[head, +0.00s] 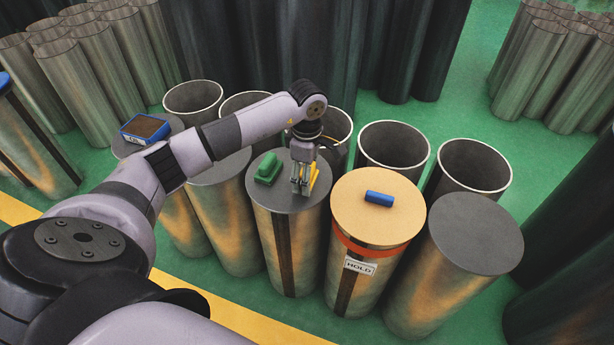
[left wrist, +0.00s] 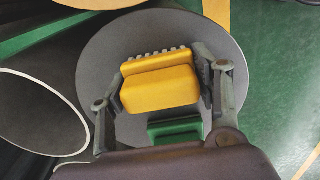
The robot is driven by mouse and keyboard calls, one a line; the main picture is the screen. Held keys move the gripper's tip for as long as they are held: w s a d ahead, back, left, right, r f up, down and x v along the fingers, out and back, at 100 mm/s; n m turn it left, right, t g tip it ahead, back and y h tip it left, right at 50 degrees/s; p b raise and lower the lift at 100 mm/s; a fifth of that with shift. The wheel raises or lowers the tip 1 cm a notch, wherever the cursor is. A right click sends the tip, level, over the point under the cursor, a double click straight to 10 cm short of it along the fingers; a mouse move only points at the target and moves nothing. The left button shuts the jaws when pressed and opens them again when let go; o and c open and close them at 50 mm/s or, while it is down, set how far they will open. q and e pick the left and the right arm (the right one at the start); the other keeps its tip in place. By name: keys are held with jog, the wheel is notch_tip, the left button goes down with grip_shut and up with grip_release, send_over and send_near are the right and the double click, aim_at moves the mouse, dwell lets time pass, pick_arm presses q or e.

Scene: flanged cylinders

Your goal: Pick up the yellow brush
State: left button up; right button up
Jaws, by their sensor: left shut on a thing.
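The yellow brush (left wrist: 160,88) is a yellow block with a row of grey bristles or teeth along one edge. In the head view only a yellow strip of the brush (head: 314,181) shows beside my left gripper (head: 301,183). That gripper points down over the grey top of a cylinder (head: 292,199). In the left wrist view its fingers lie against both ends of the brush, shut on it. The brush is at or just above the cylinder top; I cannot tell whether it touches. My right gripper is not in view.
A green block (head: 267,168) lies on the same top, close beside the gripper. A tan-topped cylinder (head: 350,212) marked HOLD, carrying a blue block (head: 379,198), stands to the right. A blue-edged box (head: 147,129) sits further left. Open pipes (head: 392,146) stand behind.

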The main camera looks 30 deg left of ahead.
pick_arm(q)
jog(key=shift+r, duration=0.45)
notch_tip(320, 180, up, 19)
jog(key=p, duration=0.2)
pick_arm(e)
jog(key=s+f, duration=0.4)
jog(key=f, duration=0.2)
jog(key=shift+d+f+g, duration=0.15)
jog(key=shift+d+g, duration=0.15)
pick_arm(q)
jog(key=o, duration=0.7)
jog(key=shift+c, duration=0.2)
jog(key=c, duration=0.4)
